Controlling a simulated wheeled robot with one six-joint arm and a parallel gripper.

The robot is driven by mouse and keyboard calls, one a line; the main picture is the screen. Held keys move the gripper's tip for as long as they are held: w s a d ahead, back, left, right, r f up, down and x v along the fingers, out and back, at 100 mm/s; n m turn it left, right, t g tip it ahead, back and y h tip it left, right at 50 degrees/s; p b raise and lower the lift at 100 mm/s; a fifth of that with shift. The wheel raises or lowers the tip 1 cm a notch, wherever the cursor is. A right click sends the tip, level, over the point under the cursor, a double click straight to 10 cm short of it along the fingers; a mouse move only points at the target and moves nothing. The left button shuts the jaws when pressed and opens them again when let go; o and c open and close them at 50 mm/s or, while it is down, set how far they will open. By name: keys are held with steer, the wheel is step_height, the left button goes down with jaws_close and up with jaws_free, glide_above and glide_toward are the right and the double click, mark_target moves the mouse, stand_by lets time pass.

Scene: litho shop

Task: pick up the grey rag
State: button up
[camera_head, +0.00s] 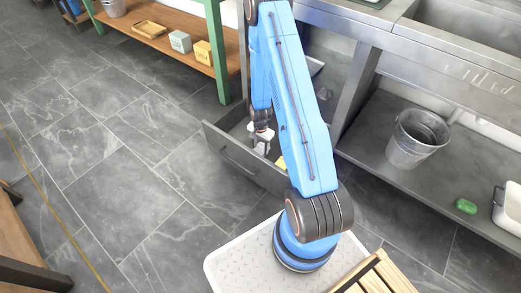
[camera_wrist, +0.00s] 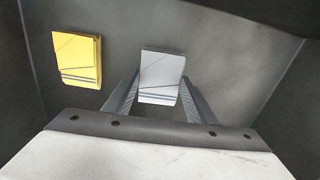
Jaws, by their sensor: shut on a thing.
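The grey rag (camera_wrist: 161,78) is a light grey folded piece with darker stripes. It sits between the two fingers of my gripper (camera_wrist: 160,93), which are shut on its sides. In the head view my gripper (camera_head: 261,145) is down inside the open drawer (camera_head: 246,160). I cannot tell whether the rag touches the drawer floor.
A yellow folded rag (camera_wrist: 78,58) lies in the drawer left of the grey one. Drawer walls stand close around my gripper. A metal bucket (camera_head: 416,138) and a green item (camera_head: 466,206) are on the lower shelf at right. A wooden bench (camera_head: 170,40) stands at upper left.

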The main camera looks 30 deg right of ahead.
mark_target(260, 149)
step_height(260, 149, up, 9)
steer(key=shift+f, duration=0.2)
stand_by(0.3)
